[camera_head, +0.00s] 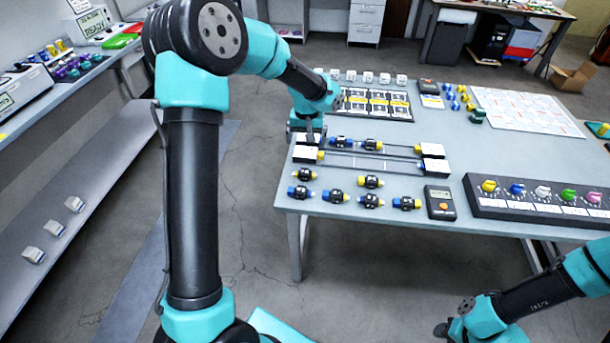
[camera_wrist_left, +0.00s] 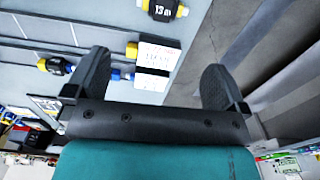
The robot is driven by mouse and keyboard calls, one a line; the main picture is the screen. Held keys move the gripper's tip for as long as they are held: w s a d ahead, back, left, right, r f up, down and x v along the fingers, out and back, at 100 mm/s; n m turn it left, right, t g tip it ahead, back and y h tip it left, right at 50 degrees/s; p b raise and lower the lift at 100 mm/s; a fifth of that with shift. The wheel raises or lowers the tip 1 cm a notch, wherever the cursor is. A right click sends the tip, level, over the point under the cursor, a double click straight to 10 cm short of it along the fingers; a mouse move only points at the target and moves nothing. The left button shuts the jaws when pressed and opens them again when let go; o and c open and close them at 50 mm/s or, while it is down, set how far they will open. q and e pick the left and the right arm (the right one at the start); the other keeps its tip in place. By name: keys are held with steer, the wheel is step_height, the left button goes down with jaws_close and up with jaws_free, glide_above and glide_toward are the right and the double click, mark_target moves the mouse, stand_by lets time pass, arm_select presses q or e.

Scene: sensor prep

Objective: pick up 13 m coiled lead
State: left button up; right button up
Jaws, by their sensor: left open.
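A black coiled lead marked 13 m (camera_wrist_left: 163,10), with yellow at its ends, lies at the top of the left wrist view, beyond a white block (camera_wrist_left: 158,60). It appears to be the lead (camera_head: 305,175) just in front of that block in the head view, where its label is unreadable. My left gripper (camera_head: 314,138) hangs over the table's left edge by the block. In the left wrist view my left gripper (camera_wrist_left: 155,82) has its fingers wide apart with nothing held. My right gripper (camera_head: 444,328) is low at the bottom right, its jaws unclear.
Several similar leads, including one (camera_head: 371,201), lie near the table's front edge. Two more, including one (camera_head: 371,144), sit along the rear rail. A multimeter (camera_head: 440,203) and a knobbed panel (camera_head: 540,198) stand to the right. Bare table (camera_head: 460,140) lies behind them.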

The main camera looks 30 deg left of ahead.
arm_select(q)
glide_toward(305, 171)
steer(key=f, duration=0.5)
steer(key=shift+d+f, duration=0.15)
steer(key=shift+d, duration=0.1)
steer(key=shift+s+a+f, duration=0.1)
steer(key=shift+f, duration=1.2)
steer(key=shift+a+f, duration=0.1)
steer(key=shift+f, duration=1.2)
steer(key=c, duration=1)
steer(key=shift+o, duration=0.2)
steer(key=shift+r, duration=0.1)
